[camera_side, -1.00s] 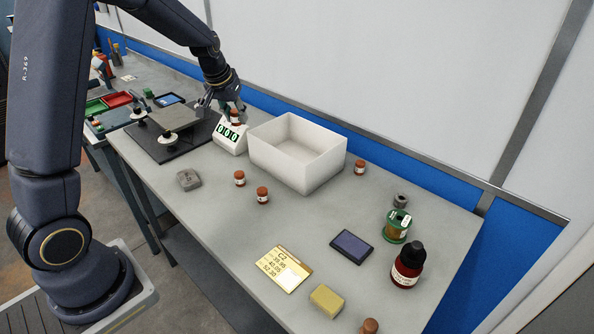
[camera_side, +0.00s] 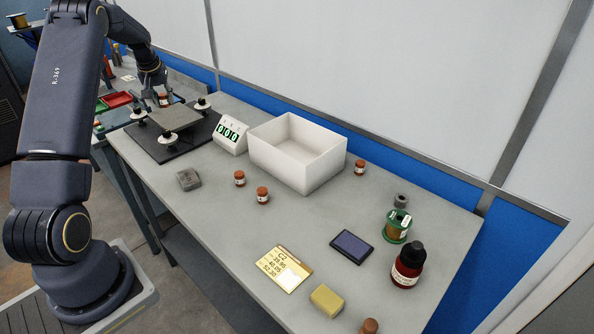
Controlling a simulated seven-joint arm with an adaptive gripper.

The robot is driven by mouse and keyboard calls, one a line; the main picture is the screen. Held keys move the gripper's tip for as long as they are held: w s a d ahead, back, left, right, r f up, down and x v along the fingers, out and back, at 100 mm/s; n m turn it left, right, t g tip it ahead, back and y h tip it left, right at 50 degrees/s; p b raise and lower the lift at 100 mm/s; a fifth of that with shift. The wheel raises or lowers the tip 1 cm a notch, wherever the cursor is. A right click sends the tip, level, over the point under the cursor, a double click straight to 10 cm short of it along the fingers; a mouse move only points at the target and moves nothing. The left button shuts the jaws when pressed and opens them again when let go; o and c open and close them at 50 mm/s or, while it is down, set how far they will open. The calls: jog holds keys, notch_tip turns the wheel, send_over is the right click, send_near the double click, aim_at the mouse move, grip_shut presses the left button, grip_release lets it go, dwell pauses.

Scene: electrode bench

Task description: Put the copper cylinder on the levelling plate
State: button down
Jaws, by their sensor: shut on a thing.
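My gripper (camera_side: 159,92) is at the upper left, shut on a small copper cylinder (camera_side: 163,100) with a pale label. The cylinder hangs upright below the fingers, over or just behind the far left part of the levelling plate in this view. The levelling plate (camera_side: 175,118) is a grey square slab on white-and-black knobbed feet, standing on a dark base (camera_side: 170,153). I cannot tell whether the cylinder touches the plate. Similar copper cylinders stand on the bench, two of them (camera_side: 240,178) (camera_side: 262,195) left of the white bin.
A white display box (camera_side: 230,135) reading zeros stands right of the plate. Beyond it is an open white bin (camera_side: 320,172). A grey block (camera_side: 188,180) lies in front of the dark base. A gold card (camera_side: 284,268), green spool (camera_side: 397,228) and dark red bottle (camera_side: 407,266) are farther right.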

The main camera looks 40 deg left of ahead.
send_over(179, 122)
jog(key=d, duration=0.1)
jog(key=f, duration=0.6)
jog(key=shift+s+f, duration=0.2)
jog(key=shift+s, duration=0.2)
jog(key=shift+f, duration=1.5)
jog(key=shift+f, duration=0.15)
jog(key=c, duration=0.9)
grip_release()
jog(key=shift+o, duration=0.2)
